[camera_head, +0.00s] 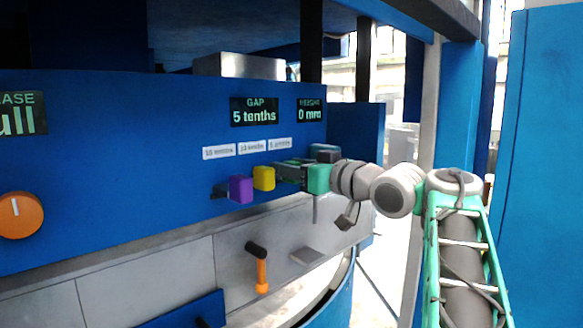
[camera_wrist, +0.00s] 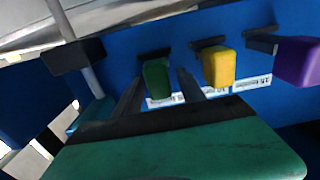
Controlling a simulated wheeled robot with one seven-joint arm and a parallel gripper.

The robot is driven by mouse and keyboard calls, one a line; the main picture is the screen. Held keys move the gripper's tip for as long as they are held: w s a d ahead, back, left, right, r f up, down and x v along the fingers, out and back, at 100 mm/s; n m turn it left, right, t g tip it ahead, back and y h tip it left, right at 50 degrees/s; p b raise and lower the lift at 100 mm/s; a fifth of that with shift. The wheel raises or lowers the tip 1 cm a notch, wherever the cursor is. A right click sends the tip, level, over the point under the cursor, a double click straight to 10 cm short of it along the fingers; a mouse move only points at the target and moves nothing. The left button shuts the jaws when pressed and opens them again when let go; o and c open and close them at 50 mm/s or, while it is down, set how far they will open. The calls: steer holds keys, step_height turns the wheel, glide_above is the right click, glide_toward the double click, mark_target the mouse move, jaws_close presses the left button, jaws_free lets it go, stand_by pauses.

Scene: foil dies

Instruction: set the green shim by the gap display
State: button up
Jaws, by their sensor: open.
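The green shim (camera_wrist: 157,80) shows in the wrist view as a dark green block in front of the blue panel. My gripper (camera_wrist: 160,77) is open, with one finger on each side of the green shim; I cannot tell whether either touches it. In the head view my gripper (camera_head: 287,169) reaches the panel from the right and I cannot make out the green shim behind it. The gap display (camera_head: 254,111) reads 5 tenths. Three white labels (camera_head: 250,147) below it seem to read 15, 10 and 5 tenths.
The yellow shim (camera_head: 263,178) sits beside my gripper, and the purple shim (camera_head: 240,189) is farther left. The height display (camera_head: 310,110) reads 0 mm. An orange knob (camera_head: 20,215) is at far left. An orange-handled lever (camera_head: 262,273) hangs below the shims.

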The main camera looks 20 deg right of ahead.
steer(key=b+v, duration=0.2)
steer(key=v, duration=0.6)
steer(key=shift+w, duration=0.1)
